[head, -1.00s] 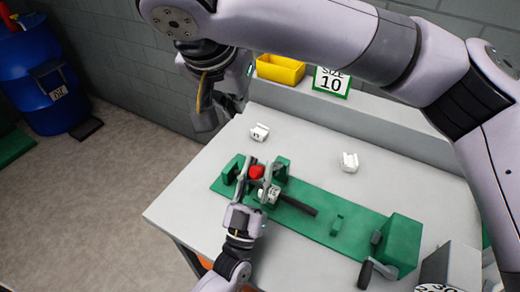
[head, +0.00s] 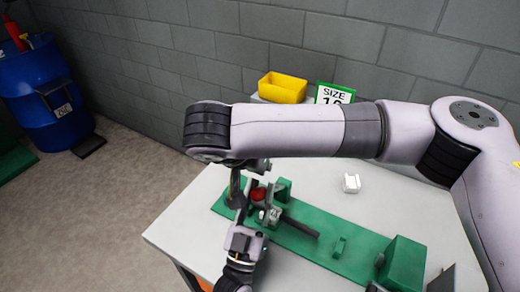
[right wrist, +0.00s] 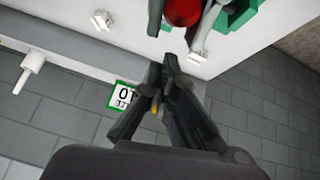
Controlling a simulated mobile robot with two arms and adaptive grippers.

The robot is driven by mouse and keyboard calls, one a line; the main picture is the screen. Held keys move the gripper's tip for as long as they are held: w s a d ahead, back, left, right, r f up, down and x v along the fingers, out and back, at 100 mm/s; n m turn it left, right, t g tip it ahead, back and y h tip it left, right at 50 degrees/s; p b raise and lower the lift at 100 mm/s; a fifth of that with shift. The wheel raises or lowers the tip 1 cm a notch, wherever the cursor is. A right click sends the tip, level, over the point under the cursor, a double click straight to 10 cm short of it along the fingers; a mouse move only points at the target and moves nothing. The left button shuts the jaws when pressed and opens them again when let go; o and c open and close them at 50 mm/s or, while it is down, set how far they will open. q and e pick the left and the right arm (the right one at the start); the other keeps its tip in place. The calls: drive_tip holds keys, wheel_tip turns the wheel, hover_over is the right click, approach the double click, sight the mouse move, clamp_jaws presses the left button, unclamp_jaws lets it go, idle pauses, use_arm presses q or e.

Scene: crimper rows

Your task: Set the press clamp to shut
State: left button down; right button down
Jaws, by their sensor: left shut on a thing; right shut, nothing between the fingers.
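A green fixture plate (head: 318,247) lies on the grey table, with green uprights and a small metal clamp mechanism at its left end. A red knob (head: 258,195) is there, and it shows large in the right wrist view (right wrist: 183,8). My left gripper (head: 257,191) is shut with its fingers on either side of the red knob. My right gripper (head: 236,195) is shut and empty, just left of and close above the knob. Its fingers show in the right wrist view (right wrist: 158,88). My right arm and the grippers partly hide the clamp. A black bar (head: 300,227) extends right along the plate.
A green box (head: 402,262) stands at the plate's right end. A white block (head: 351,183) lies behind the plate. A yellow bin (head: 282,87) and a size sign (head: 333,94) stand at the back. A blue barrel (head: 55,95) stands on the floor at left.

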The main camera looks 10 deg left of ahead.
sight(259, 188)
drive_tip(key=shift+s+f, duration=0.65)
drive_tip(key=shift+f, duration=0.1)
drive_tip(key=shift+s+a+f, duration=0.15)
drive_tip(key=shift+s+f, duration=0.3)
drive_tip(key=shift+s, duration=0.05)
use_arm(q)
drive_tip(key=shift+r, duration=0.15)
use_arm(e)
drive_tip(key=shift+s+a+f, duration=0.2)
drive_tip(key=shift+s+f, duration=0.2)
drive_tip(key=shift+s, duration=0.1)
use_arm(q)
drive_tip(key=c, duration=1.7)
unclamp_jaws()
drive_tip(key=shift+w, duration=0.1)
drive_tip(key=o, duration=0.4)
use_arm(e)
drive_tip(key=shift+w+d+r, duration=0.1)
drive_tip(key=shift+w+d, duration=0.05)
drive_tip(key=shift+w, duration=0.05)
use_arm(q)
drive_tip(key=shift+f, duration=0.2)
use_arm(e)
drive_tip(key=shift+w, duration=0.1)
